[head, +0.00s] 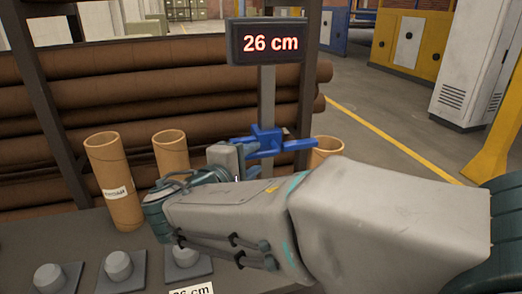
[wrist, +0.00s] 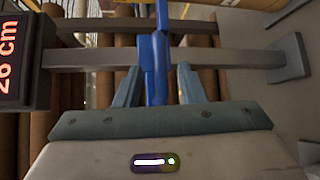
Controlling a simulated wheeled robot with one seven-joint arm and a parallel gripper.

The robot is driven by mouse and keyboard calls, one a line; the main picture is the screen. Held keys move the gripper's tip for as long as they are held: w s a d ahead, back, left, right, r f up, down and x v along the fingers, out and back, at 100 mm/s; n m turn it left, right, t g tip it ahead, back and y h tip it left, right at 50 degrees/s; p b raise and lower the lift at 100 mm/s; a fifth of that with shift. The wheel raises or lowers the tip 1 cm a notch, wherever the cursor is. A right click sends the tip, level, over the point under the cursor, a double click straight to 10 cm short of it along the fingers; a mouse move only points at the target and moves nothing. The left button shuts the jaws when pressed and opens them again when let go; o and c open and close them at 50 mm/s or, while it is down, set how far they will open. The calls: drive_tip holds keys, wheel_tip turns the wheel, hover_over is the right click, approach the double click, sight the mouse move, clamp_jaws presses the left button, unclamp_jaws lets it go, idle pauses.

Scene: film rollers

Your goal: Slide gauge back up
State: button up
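The blue gauge slider (head: 265,140) sits on a grey upright post (head: 267,95), below a dark display (head: 270,43) reading 26 cm in red. Its arms reach out to both sides. My gripper (head: 252,165) is at the slider, its fingertips partly hidden by my arm in the head view. In the wrist view, the slider's blue bar (wrist: 155,70) lies between my two fingers (wrist: 159,80). A narrow gap shows on each side, so the fingers look open around it. The display (wrist: 12,65) is cut off at the left edge there.
Two tan cardboard tubes (head: 114,180) (head: 170,155) stand left of the post. Another tube (head: 328,149) stands just right of it, partly hidden by my arm. Grey knobs on bases (head: 118,266) sit on the front of the table. Large brown rolls (head: 150,75) lie on a rack behind.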

sight(258, 156)
drive_tip(key=shift+x, duration=2.05)
